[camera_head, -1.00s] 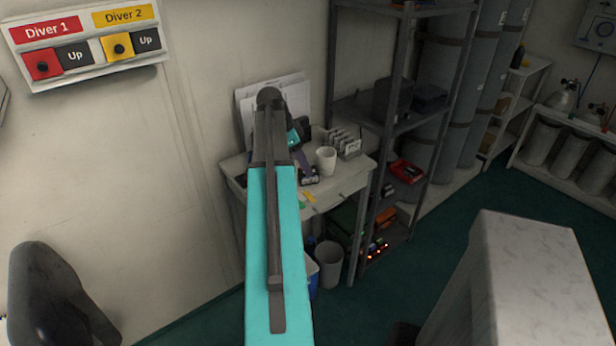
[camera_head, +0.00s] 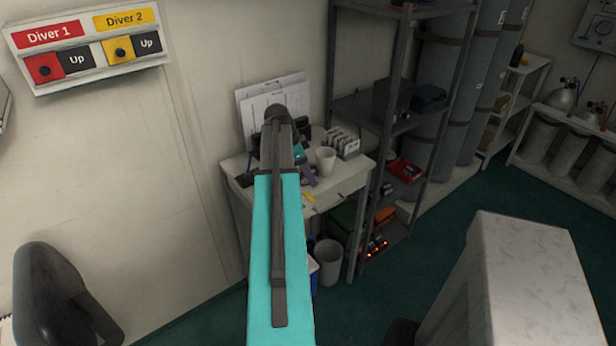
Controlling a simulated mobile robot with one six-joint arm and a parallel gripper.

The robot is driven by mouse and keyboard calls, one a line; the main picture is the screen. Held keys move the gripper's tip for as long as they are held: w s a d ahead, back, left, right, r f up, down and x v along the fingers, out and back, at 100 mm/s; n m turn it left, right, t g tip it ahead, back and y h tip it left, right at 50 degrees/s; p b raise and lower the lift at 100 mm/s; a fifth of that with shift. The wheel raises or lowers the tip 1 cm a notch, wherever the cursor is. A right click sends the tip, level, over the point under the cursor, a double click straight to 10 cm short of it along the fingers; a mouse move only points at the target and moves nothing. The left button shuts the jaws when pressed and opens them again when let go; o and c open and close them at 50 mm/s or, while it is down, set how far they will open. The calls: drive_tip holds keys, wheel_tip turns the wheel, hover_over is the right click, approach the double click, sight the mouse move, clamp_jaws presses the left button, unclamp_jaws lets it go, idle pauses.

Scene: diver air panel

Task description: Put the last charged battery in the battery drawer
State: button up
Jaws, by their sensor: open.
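My arm reaches away from the camera to the white desk (camera_head: 348,184) against the wall. My gripper (camera_head: 309,177) is small and dark, low over the desk's left half, left of the white cup. It is open; its fingertips are partly hidden and too small to see clearly. I cannot make out a battery between them. A small yellow item (camera_head: 309,198) shows at the desk's front edge, just below the gripper. My arm covers the desk front to its left, so I cannot tell whether a drawer there is open. A charger-like row with red lights (camera_head: 376,248) sits on the bottom shelf of the rack.
A white cup (camera_head: 326,160) and a card rack (camera_head: 342,142) stand on the desk near my gripper. Papers (camera_head: 255,105) lean on the wall behind. A grey bin (camera_head: 328,262) stands below. A dark shelf rack (camera_head: 398,120) rises to the right.

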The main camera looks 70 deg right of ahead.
sight(312, 170)
clamp_jaws()
idle(0.3)
drive_tip(key=shift+r, duration=0.15)
drive_tip(key=shift+r+b, duration=0.7)
drive_tip(key=shift+r, duration=0.95)
drive_tip(key=s+a+r+b, duration=0.1)
drive_tip(key=s+a+b, duration=0.2)
drive_tip(key=a, duration=1.2)
drive_tip(key=shift+s+r, duration=0.2)
drive_tip(key=shift+s, duration=1.05)
